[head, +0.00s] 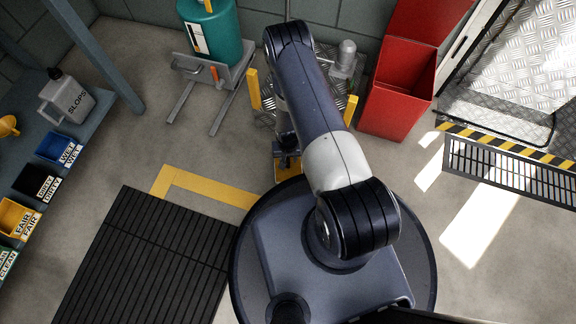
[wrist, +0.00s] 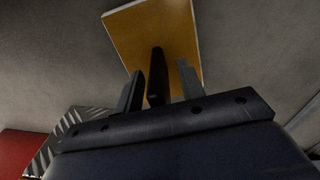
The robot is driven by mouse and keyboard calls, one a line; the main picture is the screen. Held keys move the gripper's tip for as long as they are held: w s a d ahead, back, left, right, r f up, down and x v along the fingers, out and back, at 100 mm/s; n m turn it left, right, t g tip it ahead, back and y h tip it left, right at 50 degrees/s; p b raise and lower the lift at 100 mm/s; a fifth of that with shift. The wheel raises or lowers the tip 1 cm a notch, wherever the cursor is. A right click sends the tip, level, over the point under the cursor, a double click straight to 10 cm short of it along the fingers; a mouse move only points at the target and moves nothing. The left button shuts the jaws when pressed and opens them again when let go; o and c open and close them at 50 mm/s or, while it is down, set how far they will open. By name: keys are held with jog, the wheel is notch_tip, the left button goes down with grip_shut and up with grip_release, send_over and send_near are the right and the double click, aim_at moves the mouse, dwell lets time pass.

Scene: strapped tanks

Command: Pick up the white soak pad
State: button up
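I cannot make out a white soak pad in either view. My gripper (wrist: 158,85) shows in the wrist view with its two grey fingers apart. A dark upright piece (wrist: 155,75) stands between the fingers, with a gap visible on each side; I cannot tell what it is. Beyond them lies a flat yellow panel (wrist: 158,35) with a pale edge. In the head view my gripper (head: 287,150) is low beyond my base, partly hidden by my arm, beside a small yellow patch (head: 287,172).
A red open bin (head: 398,95) stands right of my arm. A teal tank (head: 214,38) sits on a metal stand at the back. At left, a bench holds a SLOPS jug (head: 68,98) and labelled bins, including blue (head: 58,148) and yellow (head: 17,217). A dark slatted mat (head: 140,260) covers floor at left.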

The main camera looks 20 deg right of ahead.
grip_shut()
dwell(0.3)
dwell(0.3)
